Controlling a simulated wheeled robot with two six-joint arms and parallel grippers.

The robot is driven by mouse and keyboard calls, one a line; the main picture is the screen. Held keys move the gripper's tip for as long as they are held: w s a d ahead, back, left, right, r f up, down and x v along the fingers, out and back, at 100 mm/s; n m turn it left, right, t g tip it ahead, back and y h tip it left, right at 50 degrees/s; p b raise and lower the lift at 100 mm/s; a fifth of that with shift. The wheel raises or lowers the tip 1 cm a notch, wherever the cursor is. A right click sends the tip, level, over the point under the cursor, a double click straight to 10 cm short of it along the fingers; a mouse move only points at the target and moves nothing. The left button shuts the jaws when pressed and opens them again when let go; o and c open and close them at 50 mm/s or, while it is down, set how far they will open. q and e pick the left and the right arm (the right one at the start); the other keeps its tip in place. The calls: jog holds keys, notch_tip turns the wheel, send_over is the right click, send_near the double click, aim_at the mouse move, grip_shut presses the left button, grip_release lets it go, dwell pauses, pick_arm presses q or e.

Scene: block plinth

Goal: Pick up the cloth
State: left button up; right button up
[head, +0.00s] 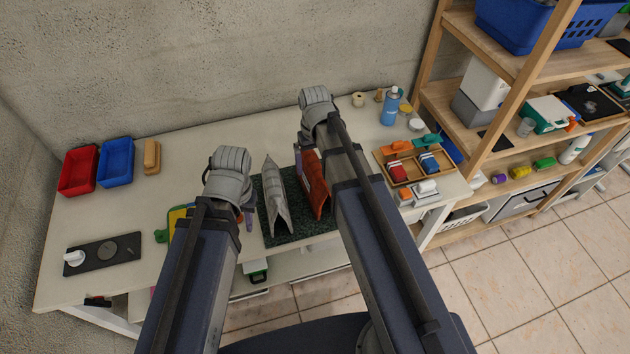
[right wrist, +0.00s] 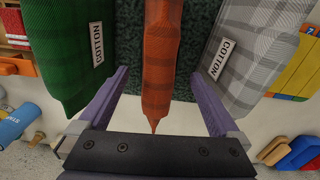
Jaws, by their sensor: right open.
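A dark green speckled mat (head: 285,232) lies on the table. On it a grey plaid cloth (head: 277,195) and an orange-red plaid cloth (head: 317,184) stand folded like tents. In the right wrist view the orange cloth (right wrist: 161,60) stands between a green cloth (right wrist: 65,45) and the grey cloth (right wrist: 250,45), which both bear COTTON labels. My right gripper (right wrist: 160,80) is open, its fingers on either side of the orange cloth with gaps. My right arm hides the green cloth in the head view. My left gripper (head: 246,218) is left of the grey cloth; its jaws are mostly hidden.
Red (head: 78,170) and blue (head: 116,161) bins and a tan brush (head: 152,156) stand at the back left. A divided wooden tray (head: 410,170) and a blue spray can (head: 390,106) are on the right. The back middle of the table is clear.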

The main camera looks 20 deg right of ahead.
notch_tip(320, 180, down, 5)
jog(key=b, duration=0.4)
jog(key=shift+w+r, duration=0.1)
jog(key=shift+r, duration=0.2)
jog(key=shift+c, duration=0.4)
jog(key=c, duration=1.4)
jog(key=shift+r+p, duration=0.1)
jog(key=shift+p, duration=0.2)
notch_tip(320, 180, up, 10)
jog(key=p, duration=1)
notch_tip(320, 180, down, 8)
jog(key=b, duration=0.8)
jog(key=shift+r, duration=0.3)
